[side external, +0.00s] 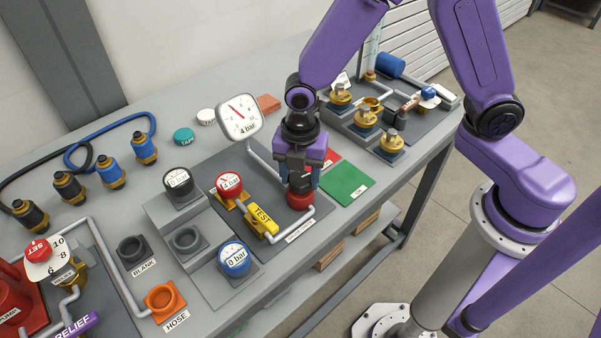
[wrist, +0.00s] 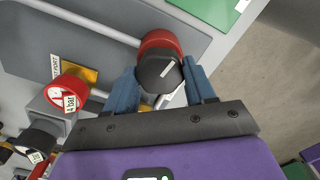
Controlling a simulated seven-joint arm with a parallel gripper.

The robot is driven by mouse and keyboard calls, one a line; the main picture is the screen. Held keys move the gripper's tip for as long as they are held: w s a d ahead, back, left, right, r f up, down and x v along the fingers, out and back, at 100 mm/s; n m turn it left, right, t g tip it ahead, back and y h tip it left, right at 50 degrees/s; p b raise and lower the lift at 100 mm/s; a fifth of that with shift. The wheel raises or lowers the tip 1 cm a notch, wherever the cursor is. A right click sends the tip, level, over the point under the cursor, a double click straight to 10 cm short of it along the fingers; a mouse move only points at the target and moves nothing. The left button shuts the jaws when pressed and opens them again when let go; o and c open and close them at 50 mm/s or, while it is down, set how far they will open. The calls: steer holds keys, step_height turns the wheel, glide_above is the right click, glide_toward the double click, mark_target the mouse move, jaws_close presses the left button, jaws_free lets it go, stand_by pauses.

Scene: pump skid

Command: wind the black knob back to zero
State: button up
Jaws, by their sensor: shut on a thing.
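The black knob (wrist: 158,74) shows in the wrist view, round with a white pointer line on its top face. It sits on a red body (wrist: 160,42), which also shows in the side view (side external: 300,201) at the end of a grey pipe. My gripper (side external: 299,182) points down over it. Its two blue fingers in the wrist view (wrist: 160,88) stand on either side of the knob and are shut on it. The white line slants up to the right in that view. No zero mark is readable there. A white dial gauge (side external: 240,117) marked 4 bar stands behind left, with a red needle.
A yellow TEST lever (side external: 263,219) and a red 4 bar cap (side external: 229,184) stand close left of my gripper. A blue 0 bar cap (side external: 235,259) is nearer the front. A flat green OK pad (side external: 348,184) lies right. Brass fittings (side external: 366,118) stand at back right.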

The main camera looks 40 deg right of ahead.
steer(key=shift+m, duration=0.3)
steer(key=m, duration=1.1)
steer(key=shift+m, duration=2)
steer(key=o, duration=1)
steer(key=shift+r, duration=0.15)
